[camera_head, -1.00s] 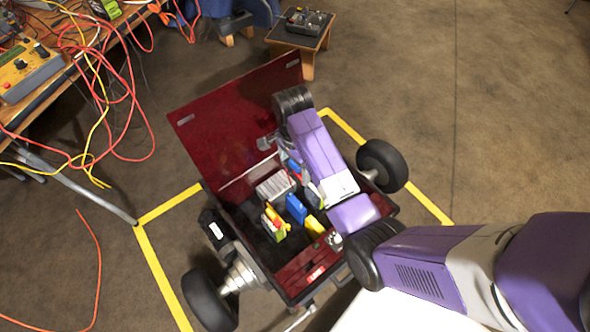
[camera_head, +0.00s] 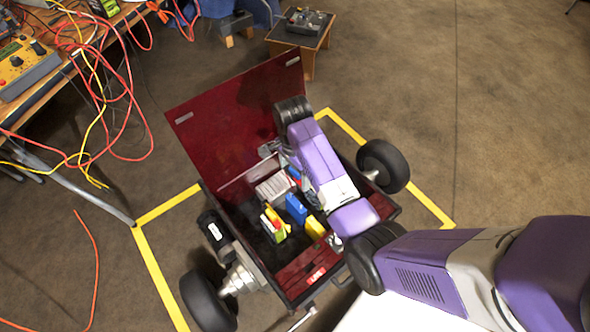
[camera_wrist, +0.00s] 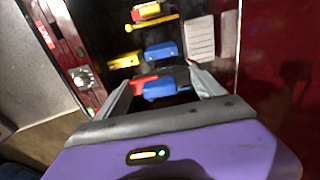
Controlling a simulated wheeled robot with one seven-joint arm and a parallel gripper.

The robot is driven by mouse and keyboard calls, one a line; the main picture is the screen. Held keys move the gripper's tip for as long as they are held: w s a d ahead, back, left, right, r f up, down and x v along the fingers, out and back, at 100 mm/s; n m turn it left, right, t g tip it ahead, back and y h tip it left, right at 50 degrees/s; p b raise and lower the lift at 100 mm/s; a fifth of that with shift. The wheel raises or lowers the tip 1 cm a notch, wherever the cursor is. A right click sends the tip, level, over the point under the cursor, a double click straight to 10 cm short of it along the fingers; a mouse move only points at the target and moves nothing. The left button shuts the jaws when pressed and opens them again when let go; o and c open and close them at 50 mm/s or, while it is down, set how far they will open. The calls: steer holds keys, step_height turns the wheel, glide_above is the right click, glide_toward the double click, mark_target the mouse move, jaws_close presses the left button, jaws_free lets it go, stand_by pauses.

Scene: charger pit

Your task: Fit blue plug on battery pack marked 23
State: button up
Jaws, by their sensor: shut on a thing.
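My gripper (camera_wrist: 162,80) reaches into the open dark red box on wheels. In the wrist view it is shut on a blue plug (camera_wrist: 160,90), with a red piece (camera_wrist: 145,82) right beside it. In the head view my arm largely covers the gripper, and a bit of red shows beside it. A blue block (camera_head: 296,208) and a yellow block (camera_head: 314,227) stand in the box; the blue block also shows in the wrist view (camera_wrist: 161,51), just beyond the held plug. No number 23 is readable on any pack.
The box's raised red lid (camera_head: 235,115) stands behind my gripper. A cable-covered bench (camera_head: 40,100) is at left; open floor lies at right.

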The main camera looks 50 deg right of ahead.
step_height(320, 180, down, 10)
steer(key=b, duration=0.4)
steer(key=shift+b, duration=0.3)
stand_by(0.3)
steer(key=shift+d+r, duration=0.1)
steer(key=shift+r, duration=0.05)
steer(key=shift+s+d+f+b, duration=0.3)
steer(key=shift+d+f, duration=0.2)
steer(key=shift+d, duration=1.2)
steer(key=shift+s+d+f+b, duration=0.2)
steer(key=shift+s+d+f, duration=0.25)
steer(key=shift+d, duration=1.2)
steer(key=shift+s+d+f+b, duration=0.25)
steer(key=shift+d+f, duration=0.3)
steer(key=shift+d, duration=1.15)
steer(key=shift+f+b, duration=0.9)
steer(key=shift+f, duration=0.7)
steer(key=o, duration=1.3)
steer(key=shift+r, duration=0.1)
step_height(320, 180, up, 8)
steer(key=p, duration=0.3)
steer(key=shift+w+f+p, duration=0.15)
steer(key=shift+f+p, duration=0.05)
steer(key=shift+p, duration=0.2)
